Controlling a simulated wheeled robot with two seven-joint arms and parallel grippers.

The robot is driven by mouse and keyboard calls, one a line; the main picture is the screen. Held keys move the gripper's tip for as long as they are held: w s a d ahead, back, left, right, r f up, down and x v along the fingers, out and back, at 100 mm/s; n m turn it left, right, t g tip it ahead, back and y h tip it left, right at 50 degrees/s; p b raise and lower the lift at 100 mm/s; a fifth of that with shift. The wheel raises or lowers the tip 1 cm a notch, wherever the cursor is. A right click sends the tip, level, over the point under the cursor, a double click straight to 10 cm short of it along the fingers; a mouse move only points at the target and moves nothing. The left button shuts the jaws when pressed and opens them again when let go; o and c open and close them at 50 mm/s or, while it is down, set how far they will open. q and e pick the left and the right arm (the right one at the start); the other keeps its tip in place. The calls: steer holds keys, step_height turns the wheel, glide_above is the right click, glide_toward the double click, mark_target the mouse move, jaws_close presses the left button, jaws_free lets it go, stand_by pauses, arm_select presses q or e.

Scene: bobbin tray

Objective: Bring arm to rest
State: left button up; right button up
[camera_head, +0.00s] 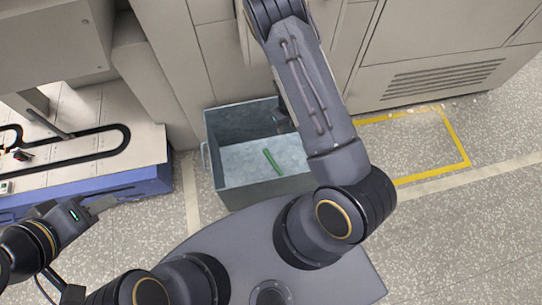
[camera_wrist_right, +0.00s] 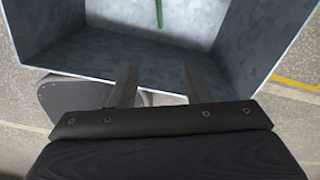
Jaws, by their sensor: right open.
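A grey metal bin (camera_head: 222,185) stands on the floor in front of the machine, with a green stick-like piece (camera_head: 272,162) lying on its bottom. The bin (camera_wrist_right: 85,55) and part of the green piece (camera_wrist_right: 160,14) also show in the right wrist view. My right arm reaches across the bin's right side. My right gripper (camera_wrist_right: 160,88) is open, its two fingers apart with nothing between them, at the bin. In the head view the arm mostly hides it. My left gripper (camera_head: 98,206) is at the lower left, near the blue-edged bench; its fingers are too unclear to judge.
A bench (camera_head: 150,140) with a black looped track (camera_head: 112,150) stands at the left. Beige machine cabinets (camera_head: 440,50) line the back. A yellow line (camera_head: 455,140) marks the floor at the right, where the floor is clear.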

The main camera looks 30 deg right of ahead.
steer(key=shift+r, duration=0.15)
stand_by(0.3)
steer(key=s+a+r+n+t+y+p, duration=0.3)
steer(key=r+n, duration=0.5)
steer(key=r, duration=0.7)
steer(key=a+r+n+y+p, duration=0.1)
steer(key=a+r+n+y, duration=0.45)
steer(key=r, duration=0.95)
steer(key=s+r+n+t+h+p, duration=0.2)
steer(key=s+r+n, duration=1.1)
steer(key=n, duration=0.7)
steer(key=s+h+p, duration=0.1)
steer(key=s+h, duration=0.1)
steer(key=shift+s+d+t+h+p, duration=0.15)
steer(key=shift+d+t+h+p, duration=0.2)
steer(key=shift+d+t, duration=0.05)
